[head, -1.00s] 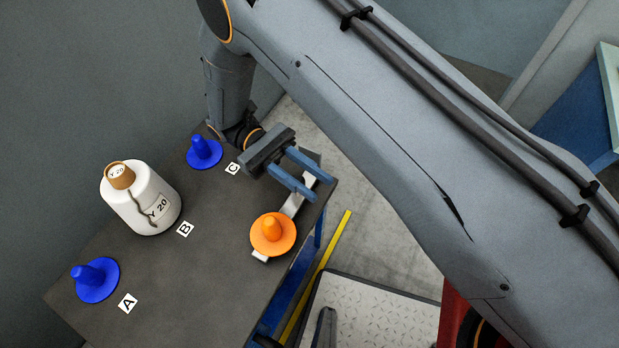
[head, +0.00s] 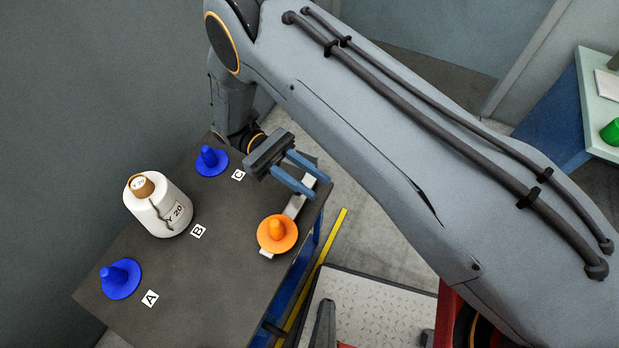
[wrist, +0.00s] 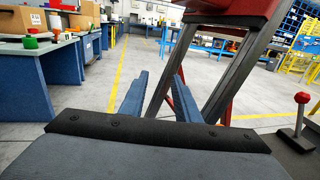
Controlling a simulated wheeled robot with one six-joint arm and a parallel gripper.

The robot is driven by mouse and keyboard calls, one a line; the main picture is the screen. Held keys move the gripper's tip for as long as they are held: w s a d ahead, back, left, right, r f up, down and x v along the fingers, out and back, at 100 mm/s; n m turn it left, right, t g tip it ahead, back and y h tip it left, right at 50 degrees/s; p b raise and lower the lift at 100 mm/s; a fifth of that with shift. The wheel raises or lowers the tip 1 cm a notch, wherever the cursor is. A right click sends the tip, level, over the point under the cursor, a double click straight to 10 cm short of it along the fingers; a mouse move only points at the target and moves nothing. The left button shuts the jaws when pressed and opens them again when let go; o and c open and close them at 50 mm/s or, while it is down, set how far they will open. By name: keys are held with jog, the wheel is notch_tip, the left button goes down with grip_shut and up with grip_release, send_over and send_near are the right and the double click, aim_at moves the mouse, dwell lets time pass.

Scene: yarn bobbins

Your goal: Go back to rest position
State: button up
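My gripper (head: 307,177) is open and empty above the right side of the dark table (head: 223,265), near marker C in the head view. Its two blue fingers stand apart in the wrist view (wrist: 153,92), with only floor and a frame seen between them. A white yarn bobbin (head: 150,212) labelled Y 20 stands upright by marker B. Blue cone holders stand by marker A (head: 119,278) and marker C (head: 211,160). An orange cone holder (head: 278,233) sits on a grey bracket at the table's right edge, just below my gripper.
A wall (head: 90,100) rises behind the table at the left. A yellow floor line (head: 325,262) runs along its right side. At far right is a blue and pale bench (head: 555,125) with a green object (head: 611,132). The wrist view shows open grey floor (wrist: 130,60) ahead.

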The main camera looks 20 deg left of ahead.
dwell(0.5)
jog(key=w+d+r+m+t+y, duration=0.2)
jog(key=d+r+m+y, duration=0.2)
jog(key=d, duration=0.6)
jog(key=w+d+r+m+t+y, duration=0.2)
jog(key=d+r+m+y, duration=0.3)
jog(key=d, duration=0.5)
jog(key=w+d+r+m+t+y, duration=0.2)
jog(key=d+r+m+t+y, duration=0.1)
jog(key=d+y, duration=0.4)
jog(key=shift+w+d+r+m+y, duration=0.4)
jog(key=shift+d+r+m, duration=0.5)
jog(key=shift+d+r, duration=0.7)
jog(key=shift+d+f, duration=0.2)
